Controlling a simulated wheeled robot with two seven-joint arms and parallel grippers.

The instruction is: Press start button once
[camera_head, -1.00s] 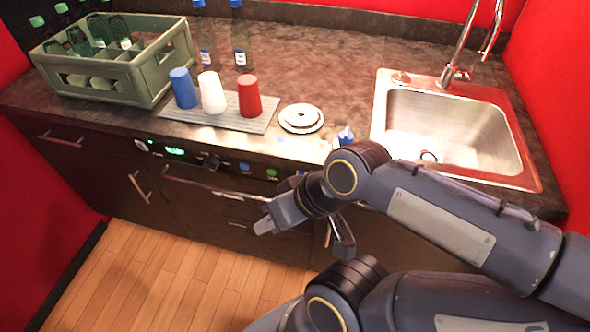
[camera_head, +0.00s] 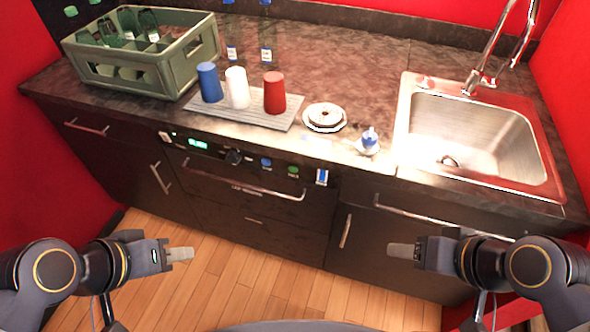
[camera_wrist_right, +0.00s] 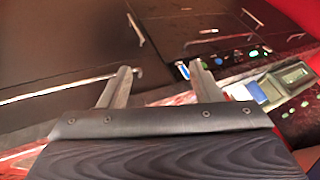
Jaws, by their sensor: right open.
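The control panel (camera_head: 215,152) runs along the cabinet front below the counter edge. It has a green lit display (camera_head: 198,143), a black knob (camera_head: 234,157), a blue button (camera_head: 266,163), a green button (camera_head: 293,170) and a blue-and-white switch (camera_head: 322,177). Their labels are too small to read, so I cannot tell which is start. My right gripper (camera_head: 402,251) is at the lower right, apart from the panel; in the wrist view (camera_wrist_right: 162,87) its fingers are spread and empty. My left gripper (camera_head: 180,254) is at the lower left, apart from the panel; its finger gap is not visible.
On the counter stand a green bottle crate (camera_head: 150,65), a tray (camera_head: 285,122) with blue, white and red cups, a saucer stack (camera_head: 325,117) and a small blue-topped item (camera_head: 370,140). The sink (camera_head: 470,135) is at right. Drawer handles (camera_head: 250,188) stick out below the panel.

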